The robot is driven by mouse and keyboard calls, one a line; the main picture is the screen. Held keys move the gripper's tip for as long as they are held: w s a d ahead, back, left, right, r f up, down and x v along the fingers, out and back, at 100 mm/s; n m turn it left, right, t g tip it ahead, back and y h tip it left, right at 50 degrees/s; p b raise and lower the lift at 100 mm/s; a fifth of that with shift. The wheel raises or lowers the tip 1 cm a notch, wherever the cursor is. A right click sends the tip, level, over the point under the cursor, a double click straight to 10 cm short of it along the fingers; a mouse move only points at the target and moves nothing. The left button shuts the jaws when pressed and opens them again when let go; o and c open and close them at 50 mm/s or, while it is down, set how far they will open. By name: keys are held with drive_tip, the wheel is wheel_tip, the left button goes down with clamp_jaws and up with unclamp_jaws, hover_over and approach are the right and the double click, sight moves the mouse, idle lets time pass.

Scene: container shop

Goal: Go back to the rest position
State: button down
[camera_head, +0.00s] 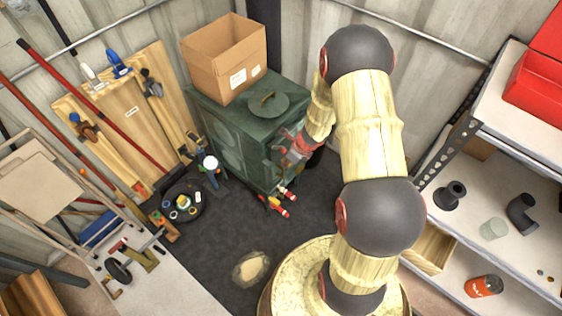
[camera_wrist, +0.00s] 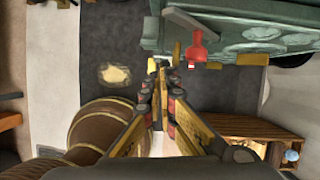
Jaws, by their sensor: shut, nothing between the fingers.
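My gripper (camera_head: 288,157) hangs at the end of my bent arm in front of the dark green stove (camera_head: 222,148). In the wrist view my gripper (camera_wrist: 158,82) has its fingers together, with nothing between them. The stove front (camera_wrist: 245,32) fills the top right of that view, and the fingertips appear apart from it. A red object (camera_wrist: 197,48) shows against the stove, to the right of the fingertips. In the head view my forearm and gripper hide part of the stove's right side.
A cardboard box (camera_head: 225,62) and a round lid (camera_head: 268,105) are on the stove. Red and yellow items (camera_head: 274,203) lie at its foot. Metal shelves (camera_head: 500,115) stand at right. Boards and tools lean at left. The dark floor mat (camera_head: 215,245) has free room.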

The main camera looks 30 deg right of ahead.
drive_tip(key=p+v, duration=0.3)
drive_tip(key=v, duration=0.5)
drive_tip(key=shift+w+r, duration=0.2)
drive_tip(key=shift+r, duration=0.25)
